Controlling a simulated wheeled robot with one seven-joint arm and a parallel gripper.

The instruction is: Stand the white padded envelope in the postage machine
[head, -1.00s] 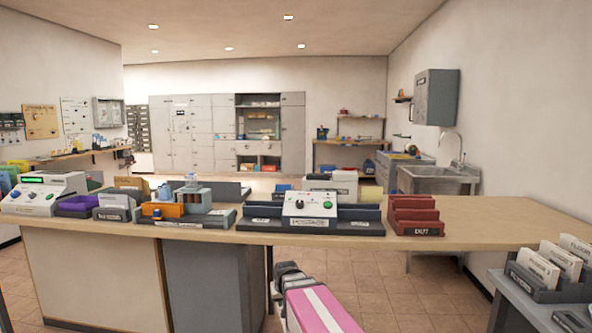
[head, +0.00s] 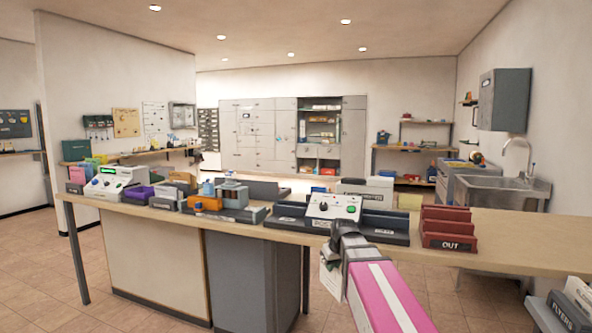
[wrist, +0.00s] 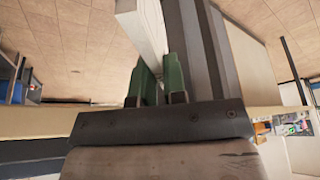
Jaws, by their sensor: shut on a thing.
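The white padded envelope (wrist: 143,22) is held between the green finger pads of my gripper (wrist: 158,82) in the wrist view. In the head view my gripper (head: 340,243) is in front of the counter, and a pale part of the envelope (head: 330,274) shows below it, partly hidden by my arm. The likely postage machine (head: 334,207) is a white unit with a dial and a green button on a long dark base.
The counter (head: 500,245) runs across the view. A red rack marked OUT (head: 448,228) stands right of the machine. A stamping device (head: 232,193) and a white machine with a green display (head: 113,182) stand left. A flyers rack (head: 570,305) is at lower right.

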